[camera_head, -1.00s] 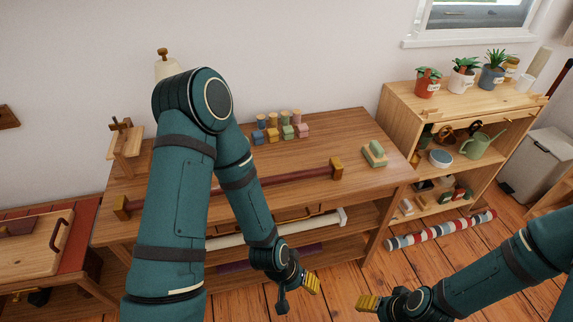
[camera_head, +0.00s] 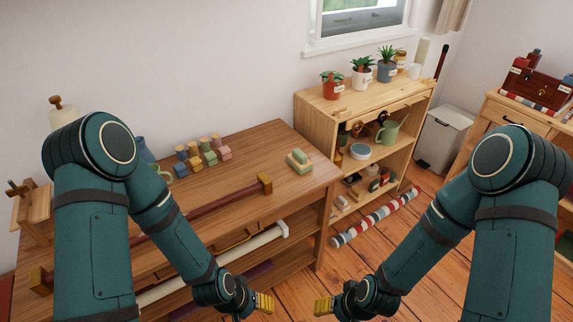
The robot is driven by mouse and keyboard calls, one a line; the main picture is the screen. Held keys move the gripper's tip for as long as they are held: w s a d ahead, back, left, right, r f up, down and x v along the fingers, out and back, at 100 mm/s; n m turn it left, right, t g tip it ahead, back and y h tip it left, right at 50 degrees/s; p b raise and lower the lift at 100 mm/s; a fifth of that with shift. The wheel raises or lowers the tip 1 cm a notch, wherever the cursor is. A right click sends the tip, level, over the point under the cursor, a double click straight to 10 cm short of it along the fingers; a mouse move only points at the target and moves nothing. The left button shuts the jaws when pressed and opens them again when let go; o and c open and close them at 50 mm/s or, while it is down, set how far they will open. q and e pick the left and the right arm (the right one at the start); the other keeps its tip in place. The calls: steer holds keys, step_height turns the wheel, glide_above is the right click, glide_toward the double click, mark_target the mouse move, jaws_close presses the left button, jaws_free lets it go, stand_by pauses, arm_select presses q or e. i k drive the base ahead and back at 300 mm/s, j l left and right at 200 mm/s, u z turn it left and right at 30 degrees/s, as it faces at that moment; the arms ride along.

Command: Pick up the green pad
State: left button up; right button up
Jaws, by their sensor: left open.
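The green pad (camera_head: 300,162) lies on the right end of the wooden table top (camera_head: 240,170), with a paler part on top of it. My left gripper (camera_head: 264,303) is low in front of the table, below and nearer than the pad; it is open and apart from it. My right gripper (camera_head: 324,305) is also low, a little to the right of the left one, over the floor. Its yellow fingertips show edge-on, so its opening cannot be made out. Nothing covers the pad.
A dark red bar with wooden end blocks (camera_head: 265,183) runs along the table left of the pad. Several small coloured blocks with pegs (camera_head: 209,158) stand behind it. A shelf unit (camera_head: 310,115) with potted plants is to the right. A striped roll (camera_head: 375,218) lies on the floor.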

mark_target(298, 160)
steer(key=i+l, duration=0.25)
steer(key=l, duration=0.15)
steer(key=i+l, duration=0.25)
steer(key=l, duration=0.15)
steer(key=i+l+u, duration=0.3)
steer(key=l+u, duration=0.3)
steer(key=i+l, duration=0.05)
steer(key=l, duration=0.05)
